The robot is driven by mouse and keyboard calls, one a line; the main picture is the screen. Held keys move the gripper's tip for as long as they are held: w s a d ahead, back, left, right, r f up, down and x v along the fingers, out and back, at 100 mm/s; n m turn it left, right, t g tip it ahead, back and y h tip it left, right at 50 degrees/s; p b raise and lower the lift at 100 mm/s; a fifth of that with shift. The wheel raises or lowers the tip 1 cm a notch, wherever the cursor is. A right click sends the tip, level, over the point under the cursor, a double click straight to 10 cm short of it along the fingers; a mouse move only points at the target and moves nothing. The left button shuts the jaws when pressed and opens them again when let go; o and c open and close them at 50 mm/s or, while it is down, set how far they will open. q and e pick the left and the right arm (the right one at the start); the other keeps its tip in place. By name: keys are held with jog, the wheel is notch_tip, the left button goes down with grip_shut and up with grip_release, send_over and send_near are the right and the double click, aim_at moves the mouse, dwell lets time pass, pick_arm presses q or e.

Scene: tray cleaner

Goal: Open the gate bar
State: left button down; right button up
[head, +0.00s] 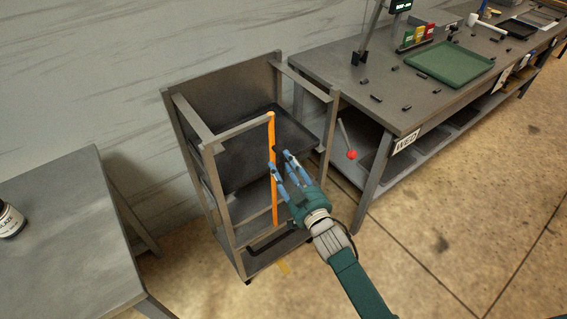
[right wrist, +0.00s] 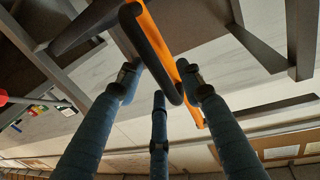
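The orange gate bar (head: 273,185) stands upright at the open front of the grey rack (head: 208,150). In the right wrist view the orange bar (right wrist: 192,98) runs behind a black handle (right wrist: 150,50). My right gripper (head: 279,165) is at the bar, about halfway up, with its blue fingers spread and pointing at it. In the wrist view its fingertips (right wrist: 158,85) lie around the handle's lower end, with gaps showing, so it is open. Contact with the handle cannot be told. My left gripper is out of view.
A dark tray (head: 285,130) sits inside the rack. A workbench (head: 375,75) with a green tray (head: 450,64) stands right of it, and a red-knobbed lever (head: 351,154) sticks out nearby. A grey table (head: 70,235) is at left.

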jog(key=shift+w+a, duration=0.1)
jog(key=shift+w, duration=0.25)
grip_shut()
